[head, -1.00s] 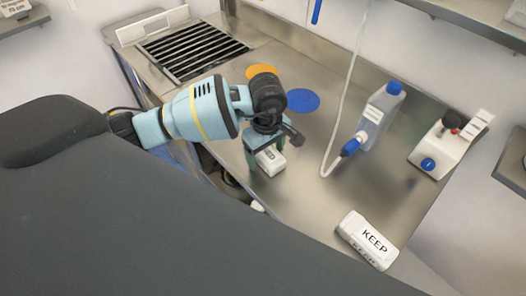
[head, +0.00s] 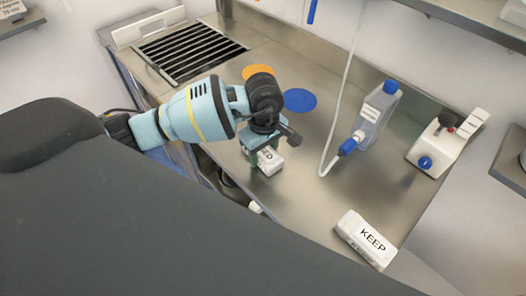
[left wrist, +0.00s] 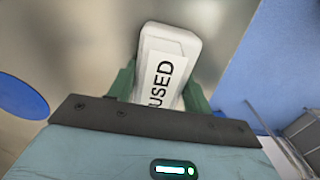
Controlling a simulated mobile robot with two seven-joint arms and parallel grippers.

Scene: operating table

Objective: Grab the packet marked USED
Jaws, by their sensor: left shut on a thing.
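The white packet marked USED (left wrist: 170,62) shows in the left wrist view between the green fingers of my left gripper (left wrist: 160,88). In the head view the packet (head: 269,160) is partly covered by my left gripper (head: 262,158), with only its right part and the end of its label showing. My left gripper is shut on the packet, over the steel table near its front edge. Whether the packet touches the table is hard to tell. A second white packet, marked KEEP (head: 367,240), lies on the table at the lower right. My right gripper is not in view.
An orange disc (head: 258,71) and a blue disc (head: 300,100) lie behind my left gripper. A clear bottle with a blue cap (head: 377,118) and a tube stands right of centre. A white device with a blue knob (head: 440,145) stands farther right. A dark grille (head: 190,53) is at the back left.

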